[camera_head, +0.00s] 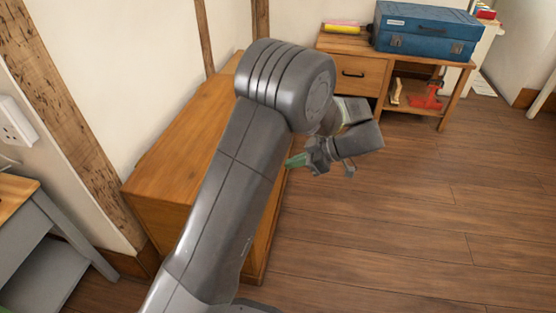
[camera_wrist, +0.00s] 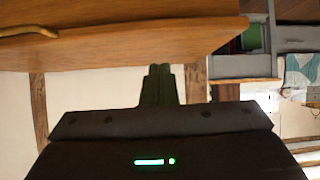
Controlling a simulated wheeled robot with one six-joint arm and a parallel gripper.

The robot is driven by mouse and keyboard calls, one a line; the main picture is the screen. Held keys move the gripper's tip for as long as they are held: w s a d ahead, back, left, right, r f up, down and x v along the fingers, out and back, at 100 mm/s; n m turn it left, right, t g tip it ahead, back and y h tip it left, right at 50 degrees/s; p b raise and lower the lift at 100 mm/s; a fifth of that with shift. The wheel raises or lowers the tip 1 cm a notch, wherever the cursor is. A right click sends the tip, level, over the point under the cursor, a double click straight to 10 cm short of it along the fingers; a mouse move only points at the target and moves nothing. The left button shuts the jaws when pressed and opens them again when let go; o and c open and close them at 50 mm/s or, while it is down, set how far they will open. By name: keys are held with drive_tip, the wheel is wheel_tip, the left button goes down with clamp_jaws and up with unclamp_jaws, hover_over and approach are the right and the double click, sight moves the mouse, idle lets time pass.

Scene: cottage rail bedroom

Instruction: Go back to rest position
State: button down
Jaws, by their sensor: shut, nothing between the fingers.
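My gripper (camera_head: 293,161) shows in the head view at the end of my grey arm, beside the right side of a wooden cabinet. Its greenish fingertips point left toward the cabinet. In the wrist view the fingers (camera_wrist: 158,84) are together with nothing between them. My arm rises from the bottom of the head view, bends at the top and covers part of the cabinet.
The wooden cabinet (camera_head: 180,130) stands along the wall on the left. A wooden desk (camera_head: 350,72) at the back holds a blue toolbox (camera_head: 425,30). A grey table (camera_head: 60,235) is at the far left. The wooden floor (camera_head: 420,220) on the right is clear.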

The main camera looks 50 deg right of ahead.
drive_tip(key=shift+s+d+r, duration=0.2)
drive_tip(key=shift+s+d, duration=0.15)
drive_tip(key=shift+s, duration=0.3)
drive_tip(key=shift+s+d+r, duration=0.2)
drive_tip(key=shift+s+d, duration=0.15)
drive_tip(key=shift+s, duration=0.25)
drive_tip(key=b+x, duration=0.3)
drive_tip(key=x, duration=0.8)
drive_tip(key=shift+w+a+r, duration=0.2)
drive_tip(key=shift+w+r, duration=0.05)
drive_tip(key=shift+r, duration=0.05)
